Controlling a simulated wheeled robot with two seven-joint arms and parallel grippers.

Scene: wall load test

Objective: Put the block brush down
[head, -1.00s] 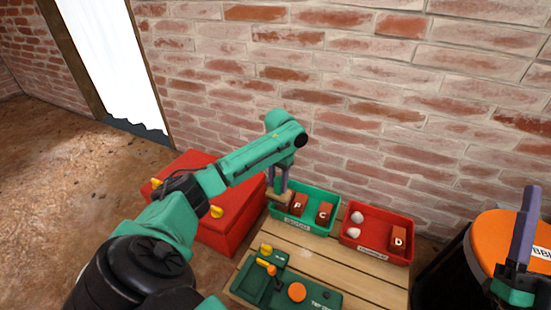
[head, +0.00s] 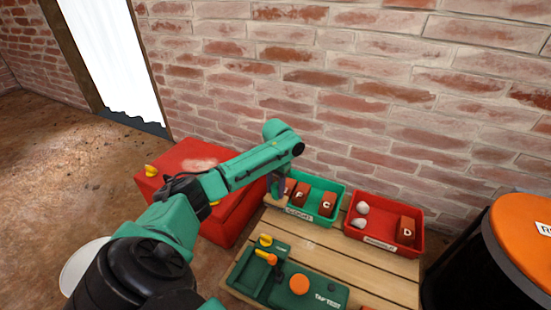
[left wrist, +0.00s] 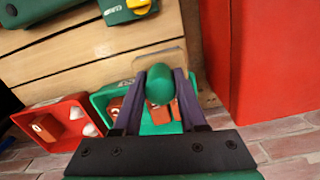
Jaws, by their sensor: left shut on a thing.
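The block brush shows in the left wrist view as a green rounded knob (left wrist: 161,85) over a pale block (left wrist: 172,52). My left gripper (left wrist: 166,76) is shut on the knob, with a purple finger on each side. In the head view my left gripper (head: 277,187) points down at the back left of the wooden table (head: 345,258), between the red chest and the green bin. The brush is mostly hidden there behind the arm and bin. I cannot tell whether its block touches the table. My right gripper is out of view.
A green bin (head: 341,200) holds lettered bricks. A red bin (head: 415,230) holds white lumps and brick D (head: 406,229). A red chest (head: 171,160) stands left of the table. A green panel (head: 325,302) lies in front. An orange-topped black barrel (head: 470,268) stands right.

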